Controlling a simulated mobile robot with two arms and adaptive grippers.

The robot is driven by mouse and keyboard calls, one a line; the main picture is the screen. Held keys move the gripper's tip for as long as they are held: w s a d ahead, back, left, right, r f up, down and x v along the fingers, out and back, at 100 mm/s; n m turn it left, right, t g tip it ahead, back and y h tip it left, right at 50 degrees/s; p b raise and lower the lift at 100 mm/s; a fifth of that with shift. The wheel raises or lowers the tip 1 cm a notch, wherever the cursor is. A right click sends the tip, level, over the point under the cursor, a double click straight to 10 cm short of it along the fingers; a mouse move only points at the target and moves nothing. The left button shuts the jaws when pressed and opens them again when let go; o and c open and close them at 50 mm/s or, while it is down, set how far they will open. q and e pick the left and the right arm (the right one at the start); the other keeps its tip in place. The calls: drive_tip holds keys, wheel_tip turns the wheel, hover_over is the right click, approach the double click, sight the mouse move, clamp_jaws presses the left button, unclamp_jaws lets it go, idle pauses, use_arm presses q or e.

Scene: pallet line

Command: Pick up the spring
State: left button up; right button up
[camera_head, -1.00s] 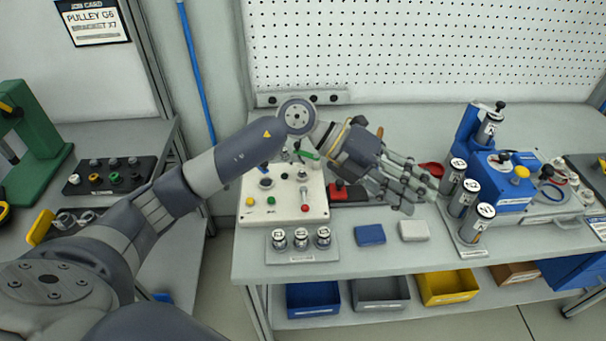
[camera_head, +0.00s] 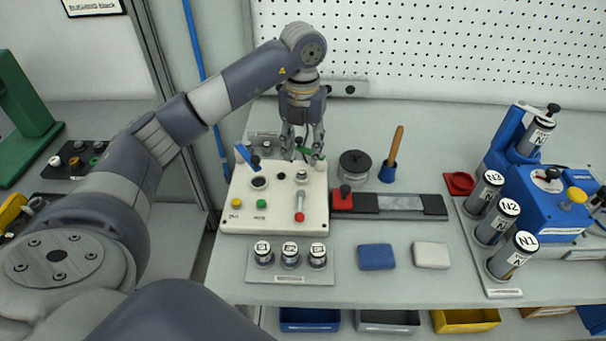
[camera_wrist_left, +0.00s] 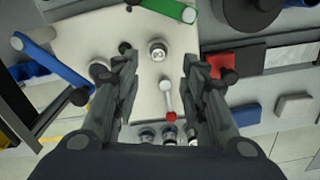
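I cannot clearly make out a spring in either view. My left gripper (camera_head: 302,146) points down over the back part of the white control box (camera_head: 240,219). In the left wrist view its fingers (camera_wrist_left: 160,64) are spread apart, with nothing between them that they touch. A short metal cylinder (camera_head: 301,177) with a marked top stands on the box; it also shows between the fingers in the wrist view (camera_wrist_left: 158,51). A red-ended lever (camera_head: 300,207) is in front of it. My right gripper is out of view.
A rack of small labelled cylinders (camera_head: 290,279) is in front of the box. Blue (camera_head: 376,257) and white (camera_head: 431,255) blocks lie to its right. A black strip fixture (camera_head: 428,205), a dark round part (camera_head: 354,163) and a blue machine (camera_head: 535,205) stand farther right.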

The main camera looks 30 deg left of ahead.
sight(302, 171)
use_arm(q)
drive_tip(key=shift+f, duration=0.45)
drive_tip(key=shift+w+f, duration=0.15)
drive_tip(key=shift+f, duration=0.15)
drive_tip(key=f+p, duration=0.1)
drive_tip(key=f, duration=0.3)
drive_tip(key=shift+a+f+p, duration=0.15)
drive_tip(key=shift+a+p, duration=0.05)
drive_tip(key=shift+p, duration=0.2)
drive_tip(key=shift+f, duration=0.45)
drive_tip(key=shift+c, duration=0.2)
drive_tip(key=c, duration=0.9)
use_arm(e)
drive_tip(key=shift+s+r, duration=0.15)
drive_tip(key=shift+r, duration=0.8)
